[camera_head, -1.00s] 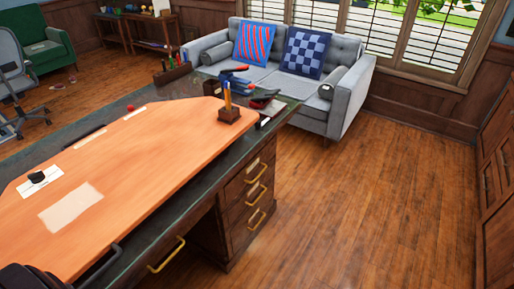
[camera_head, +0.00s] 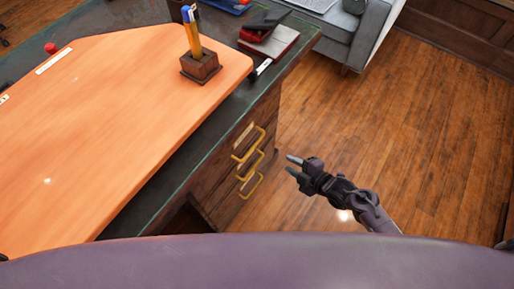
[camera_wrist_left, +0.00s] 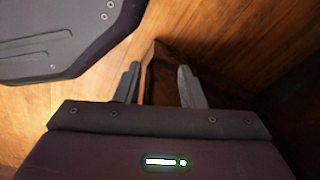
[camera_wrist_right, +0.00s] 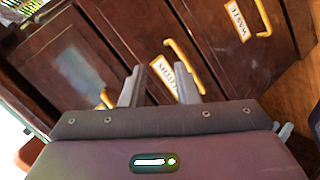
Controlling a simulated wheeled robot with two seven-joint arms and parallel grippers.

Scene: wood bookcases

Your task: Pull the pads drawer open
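The desk's drawer stack (camera_head: 232,172) has gold handles, one above another, on its right end. A pale label (camera_head: 243,133) sits by the top handle (camera_head: 248,143), too small to read.
The orange desktop (camera_head: 110,110) carries a wooden pen holder (camera_head: 201,66). A red and black stapler-like item (camera_head: 270,38) lies near the desk corner. A grey sofa (camera_head: 372,35) stands behind. The wood floor (camera_head: 420,130) right of the desk is clear.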

